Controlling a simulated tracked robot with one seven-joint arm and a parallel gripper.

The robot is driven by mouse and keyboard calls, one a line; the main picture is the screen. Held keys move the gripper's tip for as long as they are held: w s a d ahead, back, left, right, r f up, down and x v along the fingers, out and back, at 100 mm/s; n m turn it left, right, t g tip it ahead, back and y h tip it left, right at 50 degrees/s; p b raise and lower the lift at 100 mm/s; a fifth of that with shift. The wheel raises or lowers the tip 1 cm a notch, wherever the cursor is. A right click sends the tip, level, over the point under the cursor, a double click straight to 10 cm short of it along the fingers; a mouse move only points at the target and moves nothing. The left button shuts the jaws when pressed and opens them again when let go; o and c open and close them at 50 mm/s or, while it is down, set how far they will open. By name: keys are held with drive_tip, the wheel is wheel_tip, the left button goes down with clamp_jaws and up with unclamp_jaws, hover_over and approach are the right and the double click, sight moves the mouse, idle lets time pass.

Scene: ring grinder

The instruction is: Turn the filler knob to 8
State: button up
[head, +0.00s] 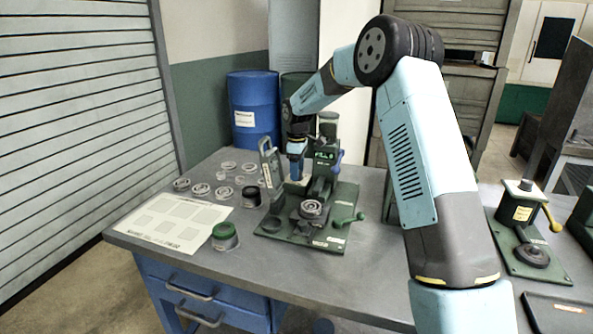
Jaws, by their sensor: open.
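The green filler machine (323,180) stands on its green base plate on the table. I cannot make out the filler knob clearly, nor whether my gripper touches anything.
A green-handled lever (347,221) and a round metal part (311,209) are at the machine's front. Another machine (522,210) stands right. The front table edge is clear.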

wheel_tip(320, 180, up, 14)
drive_tip(key=shift+f, duration=0.25)
idle(0.4)
drive_tip(key=s+d+r+m+t, duration=0.1)
drive_tip(key=s+d+r+m, duration=0.2)
drive_tip(key=s, duration=0.5)
drive_tip(key=s+d+r+m+t, duration=0.1)
drive_tip(key=s+d+r+m, duration=0.1)
drive_tip(key=s+d+r, duration=0.35)
drive_tip(key=s+d+r+m+t, duration=0.15)
drive_tip(key=s+r, duration=0.35)
drive_tip(key=s, duration=0.6)
drive_tip(key=s+d+f+m, duration=0.2)
drive_tip(key=s, duration=0.6)
drive_tip(key=s+d+f+m+t, duration=0.1)
drive_tip(key=s+d+f+m, duration=0.1)
drive_tip(key=s, duration=0.6)
drive_tip(key=s+d+f+m+t, duration=0.1)
drive_tip(key=s+d+f+m, duration=0.1)
drive_tip(key=s, duration=0.5)
drive_tip(key=shift+s+d+f+m, duration=0.2)
drive_tip(key=shift+s+d+m, duration=0.25)
drive_tip(key=shift+m, duration=0.4)
